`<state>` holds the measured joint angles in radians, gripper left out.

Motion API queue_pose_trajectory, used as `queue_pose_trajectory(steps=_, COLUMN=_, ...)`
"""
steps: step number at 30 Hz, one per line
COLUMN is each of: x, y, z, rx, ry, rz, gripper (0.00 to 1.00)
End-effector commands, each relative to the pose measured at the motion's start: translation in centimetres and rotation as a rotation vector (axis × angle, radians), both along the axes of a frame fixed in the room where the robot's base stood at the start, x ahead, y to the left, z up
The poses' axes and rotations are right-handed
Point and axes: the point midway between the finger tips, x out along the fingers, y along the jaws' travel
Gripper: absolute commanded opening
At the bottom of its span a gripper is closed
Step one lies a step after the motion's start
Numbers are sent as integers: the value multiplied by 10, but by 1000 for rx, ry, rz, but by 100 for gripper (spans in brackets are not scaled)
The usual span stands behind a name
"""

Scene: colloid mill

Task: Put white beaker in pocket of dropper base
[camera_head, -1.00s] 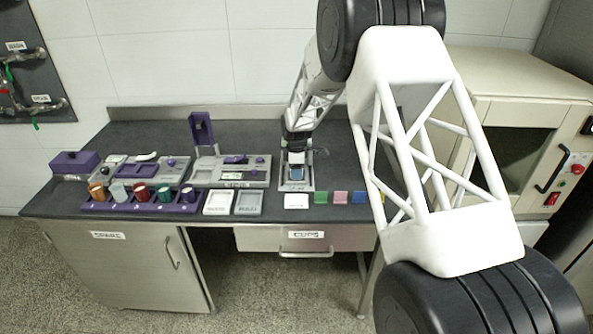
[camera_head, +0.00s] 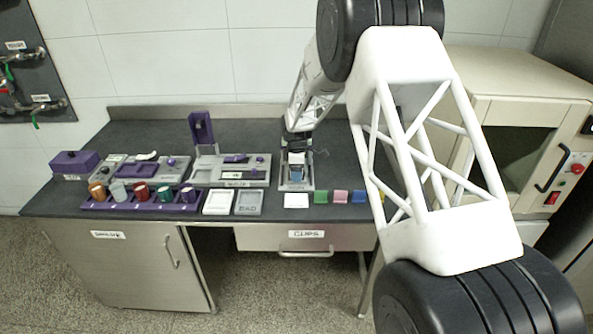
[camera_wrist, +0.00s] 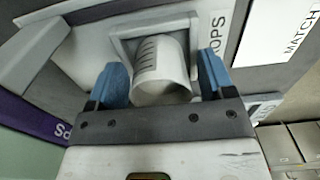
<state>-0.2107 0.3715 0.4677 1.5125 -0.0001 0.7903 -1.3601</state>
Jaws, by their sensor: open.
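The white beaker (camera_wrist: 160,67), with dark marks on its side, stands in the square pocket of the grey dropper base (camera_wrist: 118,42) in the wrist view. Its lower end is hidden inside the pocket frame. My gripper (camera_wrist: 163,82) is open, with one blue finger on each side of the beaker. A gap shows on the right; I cannot tell whether the left finger touches. In the head view my gripper (camera_head: 297,172) is low over the dropper base (camera_head: 307,187), and the beaker is hard to make out there.
A white card (camera_head: 296,201) and several coloured squares lie in front of the base. Left of it are two trays (camera_head: 217,203), a purple rack (camera_head: 120,206) of coloured cups and a grey station with a purple upright (camera_head: 201,128). The counter behind is clear.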

Motion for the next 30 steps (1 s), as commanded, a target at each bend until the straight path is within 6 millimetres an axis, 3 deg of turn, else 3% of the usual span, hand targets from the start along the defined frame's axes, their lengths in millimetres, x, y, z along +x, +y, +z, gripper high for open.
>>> queue_pose_trajectory(steps=8, x=1, y=0, z=18, rx=1, ry=-3, rz=0, gripper=75)
queue_pose_trajectory(steps=24, x=0, y=0, z=98, rx=0, ry=-2, rz=0, gripper=75)
queue_pose_trajectory(steps=30, x=0, y=0, z=116, rx=0, ry=-1, rz=0, gripper=75)
